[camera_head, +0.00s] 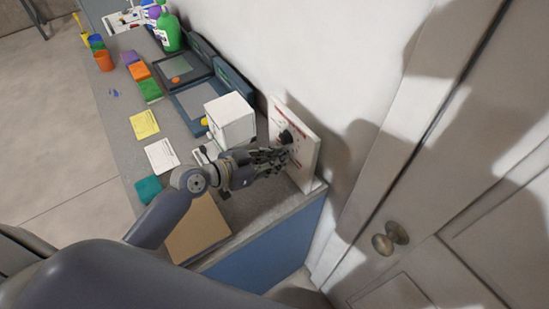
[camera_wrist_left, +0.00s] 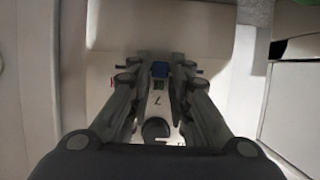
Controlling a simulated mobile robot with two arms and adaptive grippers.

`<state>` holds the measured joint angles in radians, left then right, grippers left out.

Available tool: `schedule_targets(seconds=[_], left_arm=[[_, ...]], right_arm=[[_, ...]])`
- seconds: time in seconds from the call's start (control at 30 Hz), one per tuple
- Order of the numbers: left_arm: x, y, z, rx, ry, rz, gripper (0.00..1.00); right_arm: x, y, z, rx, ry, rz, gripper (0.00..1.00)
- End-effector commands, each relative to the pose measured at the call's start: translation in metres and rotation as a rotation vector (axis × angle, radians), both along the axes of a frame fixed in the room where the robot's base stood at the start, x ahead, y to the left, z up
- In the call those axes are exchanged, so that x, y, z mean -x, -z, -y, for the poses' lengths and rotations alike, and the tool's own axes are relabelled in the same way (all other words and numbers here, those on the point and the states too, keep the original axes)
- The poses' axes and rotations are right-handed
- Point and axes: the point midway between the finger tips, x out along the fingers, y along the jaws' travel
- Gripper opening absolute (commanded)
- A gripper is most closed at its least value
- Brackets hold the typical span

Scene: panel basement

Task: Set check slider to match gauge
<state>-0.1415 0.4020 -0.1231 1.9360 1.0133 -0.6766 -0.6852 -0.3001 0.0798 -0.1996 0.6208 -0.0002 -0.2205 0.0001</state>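A white upright panel (camera_head: 307,158) stands at the end of the counter against the wall. It has a dark round knob or dial (camera_head: 286,137) and dark red markings too small to read. My left gripper (camera_head: 283,155) is close in front of the panel and hides its lower part. A small green patch and a dark round part (camera_wrist_left: 156,128) show between the fingers. My right gripper is not in view.
A white box (camera_head: 231,120) stands left of the panel. A brown board (camera_head: 198,228) lies on the counter below my left arm. Dark trays, cards, sponges and a green bottle (camera_head: 169,32) fill the far counter. A door with a knob (camera_head: 390,238) is on the right.

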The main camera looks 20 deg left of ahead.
Motion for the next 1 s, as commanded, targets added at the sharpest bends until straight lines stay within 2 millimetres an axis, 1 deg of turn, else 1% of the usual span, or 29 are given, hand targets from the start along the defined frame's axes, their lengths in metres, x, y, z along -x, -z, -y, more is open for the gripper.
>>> schedule_targets(seconds=[0.27, 0.43, 0.6, 0.73, 0.97, 1.0], left_arm=[[-0.001, 0.001, -0.002, -0.001, 0.0, 0.001, 0.0], [-0.015, 0.007, -0.02, -0.006, 0.001, 0.002, 0.0], [-0.027, 0.004, -0.036, -0.004, 0.001, 0.001, 0.0], [-0.03, 0.002, -0.04, -0.002, -0.002, -0.001, 0.0], [-0.031, 0.0, -0.041, -0.002, -0.004, -0.001, 0.0], [-0.031, 0.0, -0.041, -0.003, -0.004, 0.0, 0.19]], right_arm=[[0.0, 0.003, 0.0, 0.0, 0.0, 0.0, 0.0], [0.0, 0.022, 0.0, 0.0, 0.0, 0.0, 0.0], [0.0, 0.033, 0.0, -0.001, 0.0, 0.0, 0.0], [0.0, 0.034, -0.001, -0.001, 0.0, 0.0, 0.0], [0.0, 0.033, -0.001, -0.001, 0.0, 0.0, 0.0], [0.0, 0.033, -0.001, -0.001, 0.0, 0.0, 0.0]])
